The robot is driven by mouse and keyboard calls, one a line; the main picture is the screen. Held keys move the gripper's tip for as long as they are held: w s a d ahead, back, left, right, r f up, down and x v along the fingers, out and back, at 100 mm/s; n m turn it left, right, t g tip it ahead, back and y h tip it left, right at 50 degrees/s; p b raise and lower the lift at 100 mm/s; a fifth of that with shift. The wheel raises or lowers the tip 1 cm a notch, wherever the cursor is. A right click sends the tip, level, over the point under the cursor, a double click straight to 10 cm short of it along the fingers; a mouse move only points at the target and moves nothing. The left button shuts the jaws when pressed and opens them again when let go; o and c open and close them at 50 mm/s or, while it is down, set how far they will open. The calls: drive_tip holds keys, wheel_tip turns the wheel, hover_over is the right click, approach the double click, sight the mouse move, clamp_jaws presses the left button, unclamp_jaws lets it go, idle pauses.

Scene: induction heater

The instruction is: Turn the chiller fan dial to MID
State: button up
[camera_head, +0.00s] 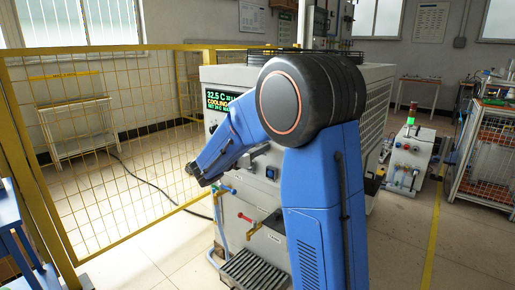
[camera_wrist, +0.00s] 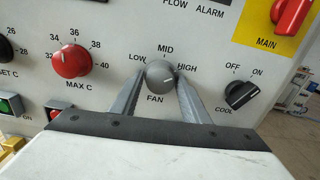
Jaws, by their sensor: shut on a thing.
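The grey fan dial (camera_wrist: 160,74) is on the light chiller panel (camera_wrist: 120,20), with LOW to its left, MID above and HIGH to its right. Its pale pointer line appears to face right, toward HIGH. My gripper (camera_wrist: 157,86) has one finger on each side of the dial and is shut on it. In the head view the chiller (camera_head: 377,95) stands behind my blue arm, which hides much of its front. The fan dial cannot be made out there.
Close by are the red MAX C knob (camera_wrist: 70,59), the black COOL switch (camera_wrist: 241,95), the red MAIN switch (camera_wrist: 292,14) and a green button (camera_wrist: 8,104). The chiller's display (camera_head: 218,103) reads 32.5 C and COOLING. A yellow mesh fence (camera_head: 100,150) stands at left.

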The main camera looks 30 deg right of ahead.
drive_tip(key=shift+o, duration=0.2)
drive_tip(key=n, duration=1.1)
drive_tip(key=shift+s, duration=0.1)
idle(0.5)
drive_tip(key=o, duration=0.9)
drive_tip(key=shift+c, duration=0.2)
drive_tip(key=shift+a, duration=0.15)
drive_tip(key=v, duration=1.7)
drive_tip(key=shift+a+r, duration=0.1)
